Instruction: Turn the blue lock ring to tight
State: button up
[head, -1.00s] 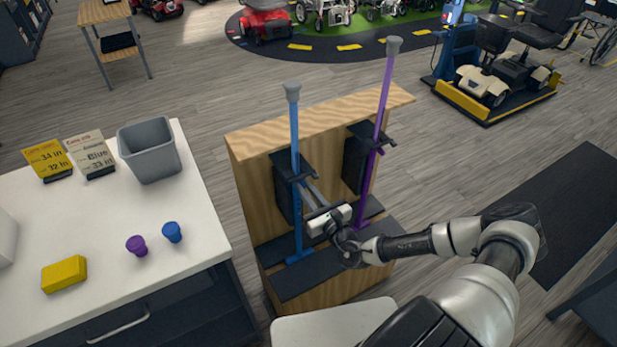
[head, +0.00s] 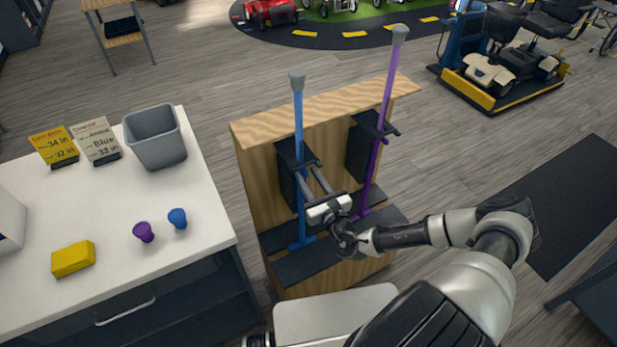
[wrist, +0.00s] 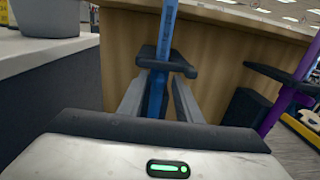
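The blue pole (head: 298,125) stands upright in a dark holder on a wooden stand, with a grey cap on top. It also shows in the wrist view (wrist: 157,88), running between my two fingers. I cannot make out the lock ring apart from the pole; the dark bracket (head: 296,156) and my fingers cover that part. My gripper (head: 309,175) reaches in from the front right, just below the bracket. In the wrist view, my gripper (wrist: 158,84) has a finger on each side of the pole, open, with gaps showing beside the pole.
A purple pole (head: 383,110) stands to the right in the same wooden stand (head: 255,180). The white counter (head: 120,195) at left holds a grey bin (head: 155,138), two signs, a yellow block (head: 73,259), a purple knob (head: 143,232) and a blue knob (head: 177,218).

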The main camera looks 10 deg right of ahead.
jog(key=b+v, duration=0.1)
jog(key=v, duration=1.6)
jog(key=shift+s+b, duration=0.2)
jog(key=shift+b, duration=0.1)
jog(key=shift+d, duration=0.15)
